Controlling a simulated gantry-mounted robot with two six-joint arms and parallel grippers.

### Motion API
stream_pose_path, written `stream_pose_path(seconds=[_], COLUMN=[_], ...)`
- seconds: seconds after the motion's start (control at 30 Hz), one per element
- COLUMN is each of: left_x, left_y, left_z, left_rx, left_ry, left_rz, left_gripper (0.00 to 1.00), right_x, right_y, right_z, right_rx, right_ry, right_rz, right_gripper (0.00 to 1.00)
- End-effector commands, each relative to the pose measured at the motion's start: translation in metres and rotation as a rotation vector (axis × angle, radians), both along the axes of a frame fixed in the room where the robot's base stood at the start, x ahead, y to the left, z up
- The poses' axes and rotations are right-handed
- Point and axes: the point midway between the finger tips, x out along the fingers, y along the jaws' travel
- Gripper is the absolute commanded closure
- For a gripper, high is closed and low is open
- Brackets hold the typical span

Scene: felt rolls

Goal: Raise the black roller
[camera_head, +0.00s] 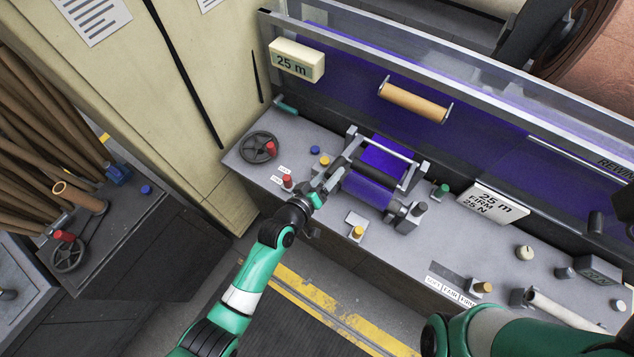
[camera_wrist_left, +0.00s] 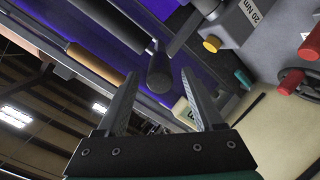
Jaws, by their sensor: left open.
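The black roller (camera_head: 377,178) lies across the small roller unit on the grey bench, between two strips of purple felt. In the left wrist view a dark rounded roller end (camera_wrist_left: 159,72) shows between and just beyond my fingertips. My left gripper (camera_head: 331,181) is at the left end of the roller unit; its fingers (camera_wrist_left: 160,85) are open. I cannot tell whether either finger touches the roller end. My right gripper is out of view; only part of my right arm shows at the lower right.
A silver bar (camera_head: 386,144) runs behind the roller. Near it are a red knob (camera_head: 288,181), a handwheel (camera_head: 259,147), a yellow knob (camera_head: 357,232) and a green knob (camera_head: 441,190). A clear guard (camera_head: 470,85) stands along the back. A sign (camera_head: 487,203) stands to the right.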

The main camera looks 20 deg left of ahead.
Motion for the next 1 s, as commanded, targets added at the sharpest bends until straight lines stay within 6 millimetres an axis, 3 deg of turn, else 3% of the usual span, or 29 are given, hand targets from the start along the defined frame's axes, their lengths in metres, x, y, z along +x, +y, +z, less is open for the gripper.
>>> stream_pose_path(seconds=[0.07,0.3,0.7,0.87,1.0], left_x=[-0.018,-0.058,-0.069,-0.07,-0.073], left_y=[0.006,0.019,0.023,0.022,0.013], left_z=[0.01,0.022,0.025,0.024,0.025], left_rx=[0.001,0.0,0.0,-0.058,-0.324], left_ry=[0.002,0.001,0.0,0.023,0.127], left_rz=[0.001,0.001,0.0,0.02,0.073], left_gripper=[0.31,0.31,0.31,0.6,0.85], right_x=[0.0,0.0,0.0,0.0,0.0], right_y=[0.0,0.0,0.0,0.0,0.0], right_z=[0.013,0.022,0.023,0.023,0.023], right_rx=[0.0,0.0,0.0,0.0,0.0], right_ry=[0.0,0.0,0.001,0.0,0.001], right_rz=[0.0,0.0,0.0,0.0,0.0], right_gripper=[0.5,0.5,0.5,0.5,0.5])
